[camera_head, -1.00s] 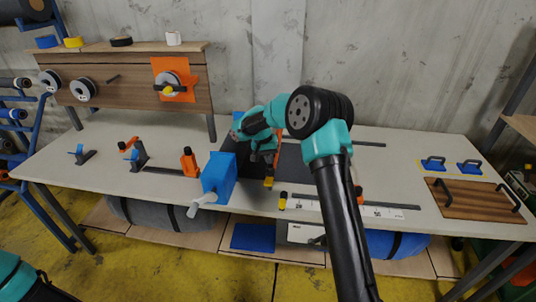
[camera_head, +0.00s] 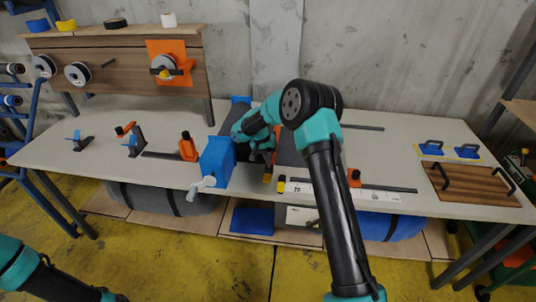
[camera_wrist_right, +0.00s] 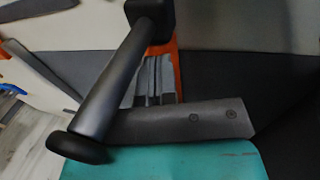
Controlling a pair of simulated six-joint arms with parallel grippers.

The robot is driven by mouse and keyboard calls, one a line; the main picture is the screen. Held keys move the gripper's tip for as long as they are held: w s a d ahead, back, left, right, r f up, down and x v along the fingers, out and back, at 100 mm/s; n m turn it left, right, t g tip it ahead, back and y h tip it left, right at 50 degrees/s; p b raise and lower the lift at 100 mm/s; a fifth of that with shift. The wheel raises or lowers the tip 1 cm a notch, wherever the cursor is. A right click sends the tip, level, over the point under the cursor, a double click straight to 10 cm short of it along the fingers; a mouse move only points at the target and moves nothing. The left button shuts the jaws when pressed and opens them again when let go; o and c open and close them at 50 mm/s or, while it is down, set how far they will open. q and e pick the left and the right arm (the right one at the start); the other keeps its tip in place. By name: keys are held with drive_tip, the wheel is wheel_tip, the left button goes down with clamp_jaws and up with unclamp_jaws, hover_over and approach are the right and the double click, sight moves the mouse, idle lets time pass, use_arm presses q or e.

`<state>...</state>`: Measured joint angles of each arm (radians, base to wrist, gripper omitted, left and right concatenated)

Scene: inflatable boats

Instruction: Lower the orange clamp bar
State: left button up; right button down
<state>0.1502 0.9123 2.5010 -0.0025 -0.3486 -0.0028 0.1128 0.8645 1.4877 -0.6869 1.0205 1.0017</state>
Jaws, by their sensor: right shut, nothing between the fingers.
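An orange bar (camera_head: 277,147), probably the clamp bar, shows partly behind my right wrist in the head view, standing steeply. In the right wrist view an orange strip (camera_wrist_right: 177,70) runs behind a black cylindrical handle (camera_wrist_right: 110,85). My right gripper (camera_head: 266,157) is shut and empty, pointing down close to the bar. A grey finger (camera_wrist_right: 180,122) lies close to the lower part of the handle; I cannot tell whether they touch. My wrist hides much of the bar and its hinge. Only part of my left arm shows at the lower left.
A blue box with a grey crank (camera_head: 217,160) stands just left of the right gripper. A white ruler strip (camera_head: 340,191) runs along the front edge. A wooden board with black handles (camera_head: 470,185) lies at the right. The table's left part (camera_head: 60,150) has free room.

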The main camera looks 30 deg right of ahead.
drive_tip(key=shift+f, duration=0.35)
drive_tip(key=v, duration=1.4)
drive_tip(key=shift+r, duration=0.35)
drive_tip(key=shift+f, duration=0.1)
